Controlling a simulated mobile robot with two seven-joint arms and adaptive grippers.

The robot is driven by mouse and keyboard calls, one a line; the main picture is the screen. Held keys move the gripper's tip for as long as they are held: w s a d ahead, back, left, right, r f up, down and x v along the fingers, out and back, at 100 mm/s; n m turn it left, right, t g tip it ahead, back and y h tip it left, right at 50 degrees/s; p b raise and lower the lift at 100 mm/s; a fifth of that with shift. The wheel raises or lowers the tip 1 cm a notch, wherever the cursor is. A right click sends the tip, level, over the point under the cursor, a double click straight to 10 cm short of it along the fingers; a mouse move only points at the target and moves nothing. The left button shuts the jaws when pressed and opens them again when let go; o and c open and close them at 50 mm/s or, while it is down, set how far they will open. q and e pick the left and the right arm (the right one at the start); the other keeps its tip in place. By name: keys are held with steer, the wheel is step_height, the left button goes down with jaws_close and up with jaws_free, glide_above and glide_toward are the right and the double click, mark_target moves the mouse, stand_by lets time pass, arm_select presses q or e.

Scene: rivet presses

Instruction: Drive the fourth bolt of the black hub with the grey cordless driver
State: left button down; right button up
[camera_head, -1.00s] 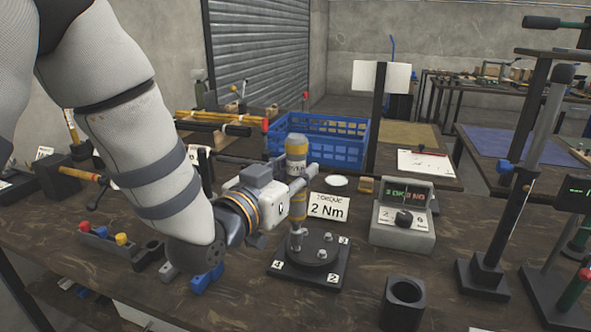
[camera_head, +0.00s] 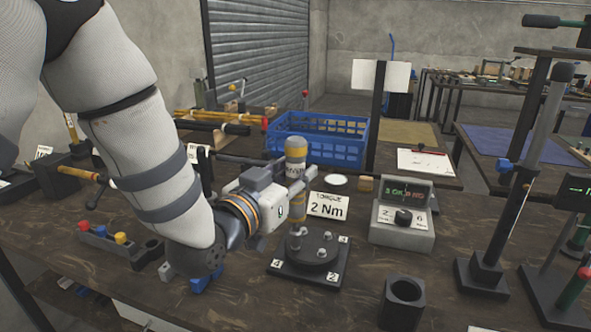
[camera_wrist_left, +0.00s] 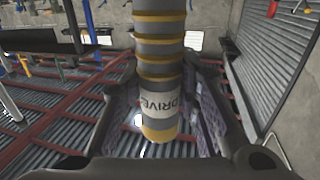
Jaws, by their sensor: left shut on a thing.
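The grey cordless driver (camera_head: 296,148), with yellow bands, stands upright in my left gripper (camera_head: 299,188), which is shut around its body. In the left wrist view the driver (camera_wrist_left: 160,75) runs between the two fingers of the gripper (camera_wrist_left: 163,115). The driver's lower end is over the left rear part of the black hub (camera_head: 318,256), at a bolt position there. I cannot tell whether the bit is seated on a bolt. Other silver bolts show on the hub, and its square base carries number labels, with 4 at the front left and 2 at the front right.
A "Torque 2 Nm" card (camera_head: 328,206) stands behind the hub. A grey counter box (camera_head: 402,219) with a lit display is to its right. A black hollow cylinder (camera_head: 402,303) stands front right. A blue crate (camera_head: 320,140) is behind, and a tall press (camera_head: 520,190) stands at right.

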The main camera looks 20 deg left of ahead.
arm_select(q)
steer(key=shift+f, duration=0.9)
stand_by(1.4)
stand_by(0.8)
